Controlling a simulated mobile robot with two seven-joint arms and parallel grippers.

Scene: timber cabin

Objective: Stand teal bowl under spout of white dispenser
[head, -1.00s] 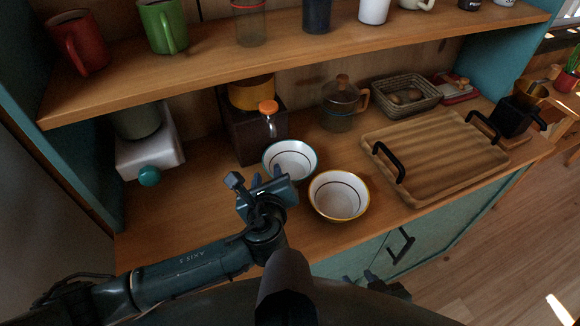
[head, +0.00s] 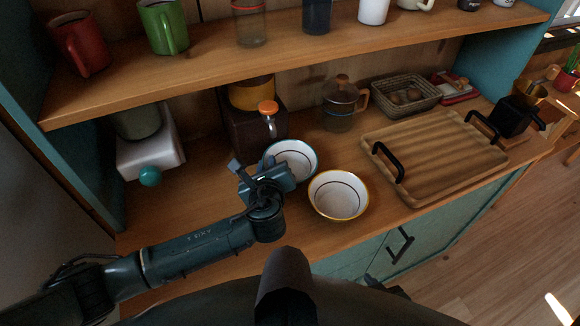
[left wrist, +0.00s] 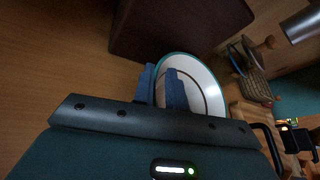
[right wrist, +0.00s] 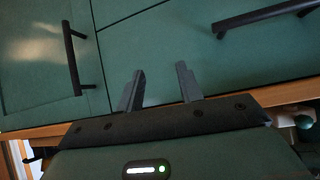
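The teal bowl (head: 297,156), white inside with a teal rim, stands on the counter in front of the dark brown dispenser. It also shows in the left wrist view (left wrist: 202,88). My left gripper (left wrist: 161,80) is at its near left rim, one finger inside and one outside, close together on the wall. In the head view my left gripper (head: 264,172) hides part of that rim. The white dispenser (head: 160,148) stands at the left under the shelf, with a teal knob (head: 150,176) at its front; its spout is not clearly visible. My right gripper (right wrist: 162,85) is open and empty before the cabinet doors.
A yellow-rimmed bowl (head: 338,195) stands just right of the teal bowl. The dark dispenser (head: 240,130) has an orange-topped tap. A wooden tray (head: 435,155), glass pot (head: 342,105) and basket (head: 405,92) are further right. The counter before the white dispenser is clear; a shelf (head: 290,65) overhangs.

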